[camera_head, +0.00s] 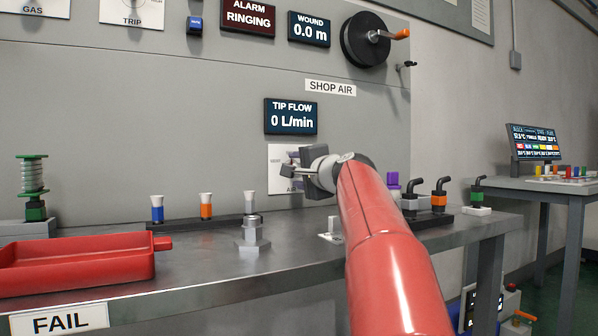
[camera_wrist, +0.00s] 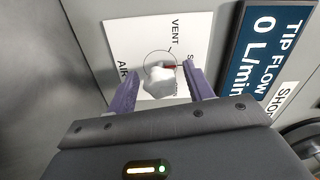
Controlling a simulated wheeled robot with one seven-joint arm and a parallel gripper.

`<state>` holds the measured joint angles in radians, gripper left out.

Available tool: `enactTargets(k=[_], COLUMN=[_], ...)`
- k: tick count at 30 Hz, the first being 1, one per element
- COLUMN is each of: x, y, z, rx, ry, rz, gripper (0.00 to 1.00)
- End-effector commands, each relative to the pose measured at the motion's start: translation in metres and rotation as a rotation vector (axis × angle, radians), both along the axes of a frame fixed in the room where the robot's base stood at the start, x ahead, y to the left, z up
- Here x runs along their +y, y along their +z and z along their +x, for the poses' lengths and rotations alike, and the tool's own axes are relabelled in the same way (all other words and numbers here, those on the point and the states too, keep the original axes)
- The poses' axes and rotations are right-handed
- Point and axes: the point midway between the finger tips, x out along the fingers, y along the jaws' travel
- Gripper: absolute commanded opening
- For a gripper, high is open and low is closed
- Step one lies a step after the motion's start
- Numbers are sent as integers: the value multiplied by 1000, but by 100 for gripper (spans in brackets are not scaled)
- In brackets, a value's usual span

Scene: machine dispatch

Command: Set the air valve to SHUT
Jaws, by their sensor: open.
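The air valve is a white plate (camera_wrist: 120,40) on the grey wall panel, with a pale knob (camera_wrist: 159,80) inside a printed circle. A red mark shows at the knob's edge. The lettering "VENT" is readable, and a word starting with "S" is partly covered by a finger. My gripper (camera_wrist: 163,92) is open, with one purple-grey finger on each side of the knob. I cannot tell whether the fingers touch it. In the head view my gripper (camera_head: 290,172) is in front of the plate (camera_head: 275,155) and hides most of it.
The tip flow display (camera_head: 291,117) above the plate reads 0 L/min. The workbench (camera_head: 200,270) below holds a red tray (camera_head: 80,262), a metal fitting (camera_head: 251,236) and several nozzles. A crank reel (camera_head: 366,40) is higher on the panel.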

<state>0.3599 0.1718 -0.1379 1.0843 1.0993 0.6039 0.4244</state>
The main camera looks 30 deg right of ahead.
Motion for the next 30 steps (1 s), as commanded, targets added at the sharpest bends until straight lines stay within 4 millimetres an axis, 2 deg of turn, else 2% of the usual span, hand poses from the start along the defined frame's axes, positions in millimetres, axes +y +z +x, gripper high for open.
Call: enactTargets(k=[4, 12, 16, 21, 30], x=[-1, -2, -2, -3, -3], y=[0, -1, 0, -1, 0], z=[-11, -57, -72, -78, -78], rx=[-1, -2, 0, 1, 1], ry=[-2, -2, 0, 0, 0], rz=[0, 0, 0, 0, 0], gripper=[52, 52, 52, 52, 52])
